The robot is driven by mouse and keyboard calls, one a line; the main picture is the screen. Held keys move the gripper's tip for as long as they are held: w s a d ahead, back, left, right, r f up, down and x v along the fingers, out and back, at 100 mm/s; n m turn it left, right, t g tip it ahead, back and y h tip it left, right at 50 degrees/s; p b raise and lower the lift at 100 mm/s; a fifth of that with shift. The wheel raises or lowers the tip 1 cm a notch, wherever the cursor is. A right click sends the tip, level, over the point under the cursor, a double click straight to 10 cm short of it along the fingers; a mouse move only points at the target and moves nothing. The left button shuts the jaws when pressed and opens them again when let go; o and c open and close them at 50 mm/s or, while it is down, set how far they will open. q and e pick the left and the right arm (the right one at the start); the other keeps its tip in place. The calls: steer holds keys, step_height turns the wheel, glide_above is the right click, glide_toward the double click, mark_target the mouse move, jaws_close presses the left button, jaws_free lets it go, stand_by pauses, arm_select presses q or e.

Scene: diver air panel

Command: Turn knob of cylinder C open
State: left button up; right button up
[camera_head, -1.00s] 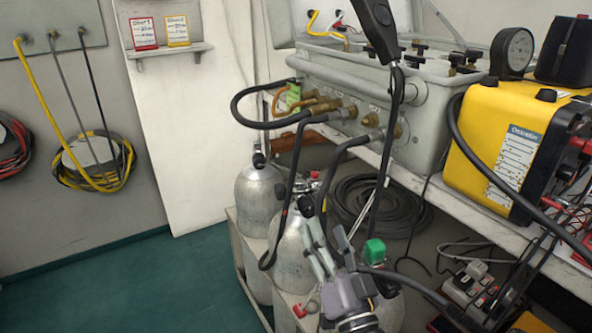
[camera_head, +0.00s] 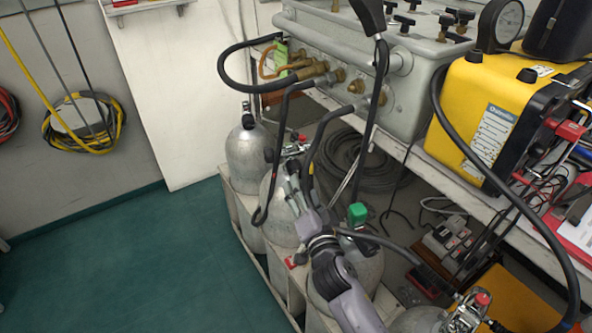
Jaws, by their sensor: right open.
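Several grey gas cylinders stand in a row in a pale rack below the air panel (camera_head: 350,62). I cannot read which one is cylinder C. The back cylinder (camera_head: 244,155) has a dark valve top. The middle cylinder (camera_head: 277,225) has a valve with a small red part (camera_head: 302,138). A nearer cylinder (camera_head: 366,262) stands below a green knob (camera_head: 357,213). A front cylinder has a red knob (camera_head: 482,299) at the lower right. My right gripper (camera_head: 294,187) is open and empty, in front of the middle cylinder, just below its valve in the picture. My left gripper is out of view.
Black hoses (camera_head: 309,150) hang from the panel close around my right gripper. A yellow unit (camera_head: 480,120) stands on the bench to the right. Coiled hose (camera_head: 355,165) lies behind the cylinders. The green floor (camera_head: 130,265) at left is clear.

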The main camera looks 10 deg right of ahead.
mark_target(296, 171)
steer(key=w, duration=0.6)
steer(key=shift+w+a, duration=0.2)
steer(key=shift+w, duration=0.1)
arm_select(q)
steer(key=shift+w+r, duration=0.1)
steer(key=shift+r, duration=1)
arm_select(e)
steer(key=shift+w, duration=0.75)
steer(key=shift+c, duration=0.7)
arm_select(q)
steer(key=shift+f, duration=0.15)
arm_select(e)
steer(key=c, duration=1)
arm_select(q)
steer(key=shift+b, duration=0.35)
arm_select(e)
steer(key=shift+n, duration=0.3)
steer(key=shift+c, duration=0.2)
